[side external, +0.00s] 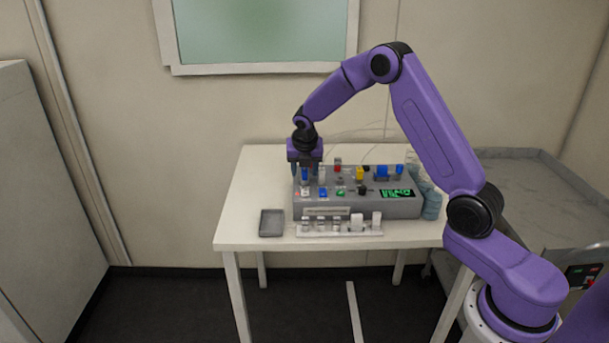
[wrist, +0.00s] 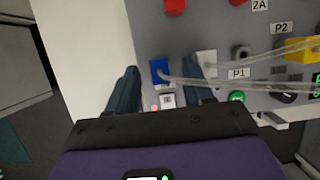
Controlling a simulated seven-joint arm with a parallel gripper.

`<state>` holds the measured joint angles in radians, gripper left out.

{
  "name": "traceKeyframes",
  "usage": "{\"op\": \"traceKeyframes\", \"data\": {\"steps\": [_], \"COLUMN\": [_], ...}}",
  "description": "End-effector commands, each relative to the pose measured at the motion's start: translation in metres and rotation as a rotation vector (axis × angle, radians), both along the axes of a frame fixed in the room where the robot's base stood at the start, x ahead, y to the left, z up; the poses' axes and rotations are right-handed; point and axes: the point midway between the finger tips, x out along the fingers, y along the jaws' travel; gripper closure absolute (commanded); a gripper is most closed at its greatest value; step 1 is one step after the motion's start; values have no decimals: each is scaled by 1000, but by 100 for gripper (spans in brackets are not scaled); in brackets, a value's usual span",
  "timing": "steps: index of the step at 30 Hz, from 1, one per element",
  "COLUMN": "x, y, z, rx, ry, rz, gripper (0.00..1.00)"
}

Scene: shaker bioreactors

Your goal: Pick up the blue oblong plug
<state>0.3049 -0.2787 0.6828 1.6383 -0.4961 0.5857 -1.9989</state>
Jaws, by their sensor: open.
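The blue oblong plug (wrist: 159,71) stands in the grey panel near its left edge in the wrist view, with a clear tube running from it to the right. In the side external view a blue plug (side external: 305,175) shows just below my gripper (side external: 306,169). In the wrist view my gripper (wrist: 160,80) is open, with one dark finger to the left of the blue plug and the other to its right. The fingers look apart from the plug; I cannot tell how far above the panel they are.
A white plug (wrist: 205,58) stands close to the right finger. A red plug (wrist: 174,6) and a yellow part (wrist: 300,48) are on the panel. Clear tubes cross the right side. A grey tray (side external: 271,223) and a white rack (side external: 338,228) are on the table in front.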

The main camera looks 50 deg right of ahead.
Motion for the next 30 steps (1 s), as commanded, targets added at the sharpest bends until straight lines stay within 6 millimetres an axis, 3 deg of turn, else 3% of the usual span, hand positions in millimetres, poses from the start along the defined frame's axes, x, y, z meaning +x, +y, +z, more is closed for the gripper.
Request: {"op": "traceKeyframes", "data": {"steps": [10,11,15,30], "x": [2,2,2,2], "y": [-3,-3,-3,-2], "z": [-8,-8,-8,-8], "rx": [0,0,0,0], "ry": [0,0,0,0], "rz": [0,0,0,0], "gripper": [49,55,100,100]}}
